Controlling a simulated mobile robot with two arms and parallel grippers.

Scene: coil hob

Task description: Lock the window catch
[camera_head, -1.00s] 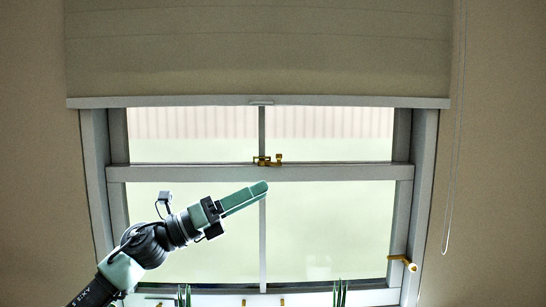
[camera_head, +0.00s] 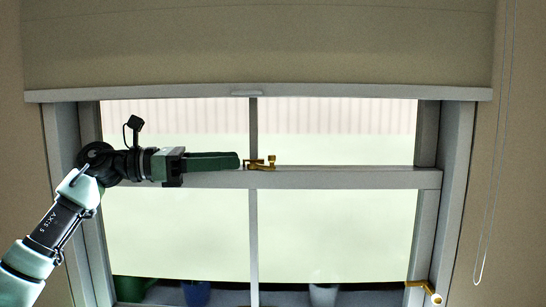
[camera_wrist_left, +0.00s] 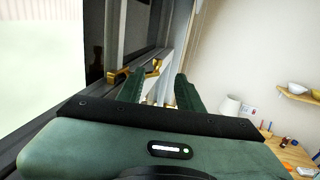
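The brass window catch (camera_head: 262,162) sits on the middle rail (camera_head: 350,178) of the window, near the central upright bar. My left gripper (camera_head: 239,161) comes in from the left, level with the rail, its fingertips just left of the catch. In the left wrist view the two green fingers stand apart with nothing between them, so the gripper (camera_wrist_left: 157,82) is open. The brass catch (camera_wrist_left: 152,69) shows just beyond the fingertips there. Whether a finger touches it I cannot tell. My right gripper is not in view.
A blind (camera_head: 260,50) covers the window's top, with a cord (camera_head: 497,170) hanging at the right. A brass handle (camera_head: 424,289) is at lower right. Green (camera_head: 130,289), blue (camera_head: 196,293) and white (camera_head: 323,295) pots stand below. The wrist view shows a lamp (camera_wrist_left: 229,106) and shelf (camera_wrist_left: 298,95).

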